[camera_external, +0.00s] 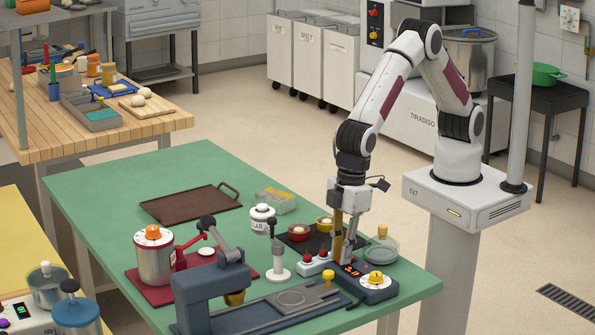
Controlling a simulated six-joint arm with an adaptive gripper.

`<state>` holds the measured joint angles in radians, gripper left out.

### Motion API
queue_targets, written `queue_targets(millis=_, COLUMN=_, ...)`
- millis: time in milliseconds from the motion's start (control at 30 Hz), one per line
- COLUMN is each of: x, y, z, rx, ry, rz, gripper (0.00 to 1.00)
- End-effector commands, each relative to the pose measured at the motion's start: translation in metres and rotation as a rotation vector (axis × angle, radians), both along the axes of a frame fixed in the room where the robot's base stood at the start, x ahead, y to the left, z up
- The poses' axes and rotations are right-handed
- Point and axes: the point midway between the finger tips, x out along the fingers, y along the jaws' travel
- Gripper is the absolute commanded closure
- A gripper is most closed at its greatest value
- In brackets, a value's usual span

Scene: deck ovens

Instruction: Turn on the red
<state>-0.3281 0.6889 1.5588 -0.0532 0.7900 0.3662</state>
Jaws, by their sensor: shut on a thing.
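My gripper (345,248) points down over the front right of the green table. It is shut on what looks like a narrow tan upright piece (337,236); its lower end is hard to make out. Just below is a dark blue-grey device (372,291) with a lit red display (350,270) and a yellow knob (376,278). Left of the fingers is a small white box (313,264) with two red knobs, and I cannot tell their on or off state. A red round dish (298,232) stands behind it on a dark tray. Contact with the device is unclear.
A blue-grey press (211,293) and a steel pot (155,258) on a red base stand to the left. A glass bowl (382,247) is close on the right. A brown tray (190,204) lies behind. The green table (110,205) has free room at back left.

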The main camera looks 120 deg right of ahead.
Motion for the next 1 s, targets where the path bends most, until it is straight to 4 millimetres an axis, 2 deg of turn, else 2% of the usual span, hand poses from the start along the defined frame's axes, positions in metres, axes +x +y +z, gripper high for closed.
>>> queue_targets(millis=300, x=0.0042, y=-0.0030, z=-0.0020, rx=-0.001, ry=0.074, rz=0.001, gripper=1.00)
queue_targets(millis=633, x=0.0037, y=-0.0026, z=-0.0017, rx=-0.001, ry=0.080, rz=0.002, gripper=1.00)
queue_targets(millis=667, x=0.0037, y=-0.0026, z=-0.0017, rx=-0.001, ry=0.080, rz=0.002, gripper=0.81)
queue_targets(millis=700, x=0.0037, y=-0.0025, z=-0.0017, rx=-0.001, ry=0.080, rz=0.002, gripper=0.71)
queue_targets(millis=733, x=0.0036, y=-0.0023, z=-0.0017, rx=-0.001, ry=0.080, rz=0.002, gripper=0.67)
queue_targets(millis=1000, x=0.0026, y=-0.0007, z=-0.0012, rx=0.001, ry=0.082, rz=0.002, gripper=0.67)
